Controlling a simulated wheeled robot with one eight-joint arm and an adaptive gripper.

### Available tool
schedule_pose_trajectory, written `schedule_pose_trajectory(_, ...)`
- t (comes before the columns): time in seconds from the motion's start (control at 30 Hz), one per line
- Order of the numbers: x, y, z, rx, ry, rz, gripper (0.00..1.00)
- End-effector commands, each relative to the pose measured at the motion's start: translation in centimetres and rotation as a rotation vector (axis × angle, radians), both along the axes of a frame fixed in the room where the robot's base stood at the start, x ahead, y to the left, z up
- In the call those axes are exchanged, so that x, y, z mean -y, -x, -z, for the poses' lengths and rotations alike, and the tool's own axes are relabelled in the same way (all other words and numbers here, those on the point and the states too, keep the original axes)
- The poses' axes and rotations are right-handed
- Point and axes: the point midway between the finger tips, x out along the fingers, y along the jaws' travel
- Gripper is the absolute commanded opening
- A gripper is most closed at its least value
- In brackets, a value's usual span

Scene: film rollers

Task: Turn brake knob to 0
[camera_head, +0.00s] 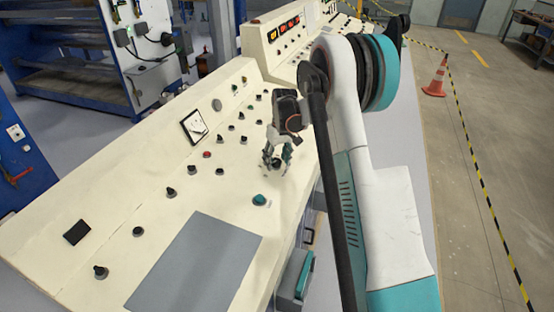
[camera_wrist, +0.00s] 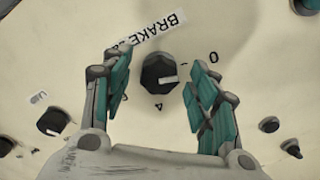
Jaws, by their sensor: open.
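The brake knob (camera_wrist: 158,74) is black with a pale pointer mark. In the wrist view it sits on the cream panel below a label that reads BRAKE, with numbers around it, among them a 0 at the upper right and a 4 below. The pale mark faces the lower right of the knob. My gripper (camera_wrist: 160,92) is open, with one finger on each side of the knob and gaps between. In the head view my gripper (camera_head: 277,160) is low over the console panel and mostly hides the knob.
The cream console (camera_head: 110,205) carries several other black knobs, one near my gripper (camera_head: 244,140). A teal button (camera_head: 260,200) lies in front of my gripper. A grey plate (camera_head: 195,265) covers the lower panel. An orange cone (camera_head: 437,78) stands on the floor at right.

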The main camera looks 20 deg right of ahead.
Motion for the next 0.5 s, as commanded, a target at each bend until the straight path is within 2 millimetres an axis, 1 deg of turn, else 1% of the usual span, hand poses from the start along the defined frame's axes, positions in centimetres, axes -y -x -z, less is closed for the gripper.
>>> schedule_pose_trajectory(0.17,0.0,0.0,-0.3,0.000,0.000,0.000,0.54)
schedule_pose_trajectory(0.27,0.1,0.1,-1.3,0.000,0.000,0.001,0.54)
schedule_pose_trajectory(0.37,0.2,0.3,-3.0,0.000,0.000,0.001,0.54)
schedule_pose_trajectory(0.5,0.4,0.5,-5.9,0.000,0.000,0.001,0.54)
